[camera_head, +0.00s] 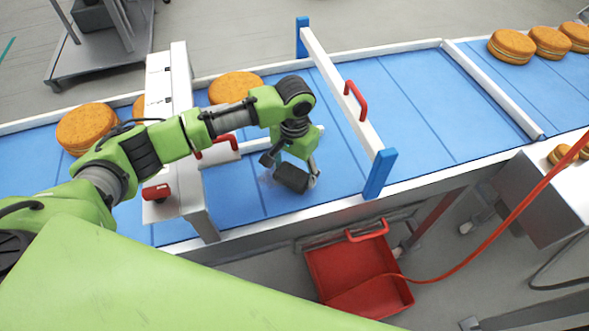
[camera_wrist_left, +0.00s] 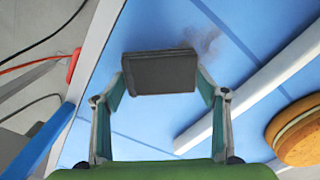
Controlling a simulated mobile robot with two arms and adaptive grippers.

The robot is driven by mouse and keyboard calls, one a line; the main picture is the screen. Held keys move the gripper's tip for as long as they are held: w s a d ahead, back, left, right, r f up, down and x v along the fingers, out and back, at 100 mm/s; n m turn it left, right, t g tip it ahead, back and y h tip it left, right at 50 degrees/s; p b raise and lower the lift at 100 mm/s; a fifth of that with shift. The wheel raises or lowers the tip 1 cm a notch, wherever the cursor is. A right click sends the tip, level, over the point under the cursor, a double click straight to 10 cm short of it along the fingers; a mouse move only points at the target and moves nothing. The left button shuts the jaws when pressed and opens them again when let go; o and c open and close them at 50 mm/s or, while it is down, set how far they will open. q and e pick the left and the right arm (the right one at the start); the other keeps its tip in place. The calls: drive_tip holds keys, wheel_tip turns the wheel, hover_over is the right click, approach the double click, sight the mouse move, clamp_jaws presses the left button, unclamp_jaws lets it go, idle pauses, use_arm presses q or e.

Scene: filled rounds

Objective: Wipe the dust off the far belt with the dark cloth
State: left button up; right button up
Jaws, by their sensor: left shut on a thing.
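My left gripper (camera_head: 290,177) is shut on a dark block-like cloth (camera_head: 291,179), held low at the blue belt (camera_head: 335,150). The cloth also shows between the two fingers in the left wrist view (camera_wrist_left: 160,73). I cannot tell whether it touches the belt. A faint grey dust smudge (camera_wrist_left: 203,42) lies on the belt just beyond the cloth in the wrist view; a greyish patch (camera_head: 266,181) shows left of the cloth in the head view. My right gripper is not in view.
A white bar with a red handle (camera_head: 355,100) crosses the belt to the right of my gripper. A white gantry (camera_head: 170,120) stands to the left. Round filled biscuits (camera_head: 235,87) sit on the belt behind my arm. A red tray (camera_head: 355,272) is below the near edge.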

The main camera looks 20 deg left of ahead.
sight(283, 165)
use_arm(q)
drive_tip(key=shift+f, duration=0.85)
drive_tip(key=shift+w+a+r, duration=0.1)
drive_tip(key=shift+w+a, duration=0.4)
drive_tip(key=shift+w, duration=0.25)
drive_tip(key=shift+w+a, duration=0.5)
drive_tip(key=shift+w, duration=0.25)
drive_tip(key=shift+w+a+b, duration=0.2)
drive_tip(key=shift+w+a, duration=0.3)
drive_tip(key=shift+w, duration=0.25)
drive_tip(key=shift+w+a+b, duration=0.2)
drive_tip(key=shift+w+a, duration=0.3)
drive_tip(key=shift+w, duration=0.25)
drive_tip(key=shift+s+a+p, duration=0.3)
drive_tip(key=shift+a+p, duration=0.15)
drive_tip(key=shift+p, duration=0.3)
drive_tip(key=shift+s+a+p, duration=0.35)
drive_tip(key=shift+a+p, duration=0.1)
drive_tip(key=shift+p, duration=0.1)
drive_tip(key=shift+s+d+p, duration=0.55)
drive_tip(key=shift+s+p, duration=0.25)
drive_tip(key=shift+p, duration=0.4)
drive_tip(key=shift+s+d+p, duration=0.4)
drive_tip(key=shift+s+p, duration=0.15)
drive_tip(key=shift+p, duration=0.05)
drive_tip(key=shift+s+d+f, duration=0.2)
drive_tip(key=shift+s+f, duration=0.05)
drive_tip(key=shift+s, duration=0.05)
